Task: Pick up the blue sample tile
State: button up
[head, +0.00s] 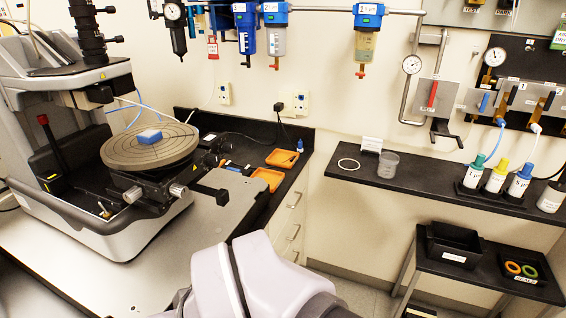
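The stage has ring and line markings. My gripper is not in view. A pale grey and white part of my arm shows at the bottom centre, well to the right of and nearer than the stage.
The profiler's dark column and head (93,45) stand behind and left of the stage. Orange trays (283,158) lie on the black bench to its right. A shelf (425,185) at right holds a beaker (388,165) and several capped bottles. Bare white table shows in front.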

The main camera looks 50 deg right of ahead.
aim_at(150, 136)
jog(key=k+l, duration=0.15)
jog(key=l, duration=0.25)
jog(key=k+l+z, duration=0.1)
jog(key=l, duration=0.25)
jog(key=k+l, duration=0.2)
jog(key=l, duration=0.2)
jog(key=k+l+z, duration=0.15)
jog(key=l, duration=0.25)
jog(key=k+l, duration=0.1)
jog(key=l, duration=0.3)
jog(key=k+l+z, duration=0.1)
jog(key=l, duration=0.35)
jog(key=k+l, duration=0.1)
jog(key=l, duration=0.3)
